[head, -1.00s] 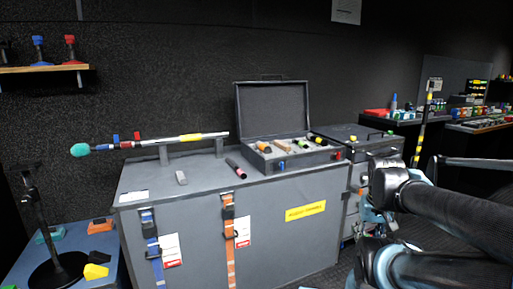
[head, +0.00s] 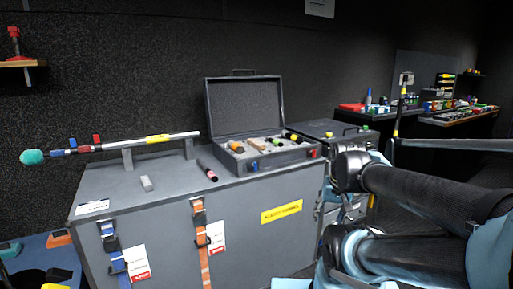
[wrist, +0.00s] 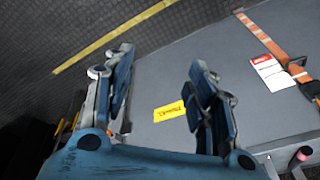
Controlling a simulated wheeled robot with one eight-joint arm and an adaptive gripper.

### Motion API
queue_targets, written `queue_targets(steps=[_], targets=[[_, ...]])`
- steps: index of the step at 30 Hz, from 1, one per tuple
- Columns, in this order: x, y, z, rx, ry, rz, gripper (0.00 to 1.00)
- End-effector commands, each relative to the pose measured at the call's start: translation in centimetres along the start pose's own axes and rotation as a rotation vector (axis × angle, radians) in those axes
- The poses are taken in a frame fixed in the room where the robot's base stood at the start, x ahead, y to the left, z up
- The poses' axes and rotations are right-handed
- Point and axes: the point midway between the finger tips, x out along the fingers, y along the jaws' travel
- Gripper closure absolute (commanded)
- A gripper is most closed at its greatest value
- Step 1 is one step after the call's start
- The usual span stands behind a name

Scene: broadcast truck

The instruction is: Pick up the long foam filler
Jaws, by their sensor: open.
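A small light grey block (head: 146,183) lies on top of the grey chest (head: 245,235), left of a dark cylinder with a pink end (head: 207,170). It looks like a foam piece, but I cannot tell for sure that it is the long foam filler. A tan block (head: 258,144) lies in the open case (head: 268,160) among several short cylinders. My gripper (wrist: 160,75) is open and empty in the wrist view, apart from these pieces, with the chest's front and its yellow label (wrist: 169,111) beyond the fingers.
A microphone-like pole with a teal tip (head: 33,157) rests on two supports at the chest's back left. The case's raised lid (head: 243,107) stands behind it. An orange strap (head: 202,240) hangs down the front. The chest top's front left is mostly clear.

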Motion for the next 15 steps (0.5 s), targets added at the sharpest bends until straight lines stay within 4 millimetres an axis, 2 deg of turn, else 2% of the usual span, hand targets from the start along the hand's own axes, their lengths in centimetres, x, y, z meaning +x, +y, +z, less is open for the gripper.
queue_targets(steps=[7, 15], targets=[[-1.5, -5.7, -8.1, 0.448, 0.084, -0.2, 0.48], [-3.0, -11.9, -17.3, 0.991, 0.068, -0.468, 0.48]])
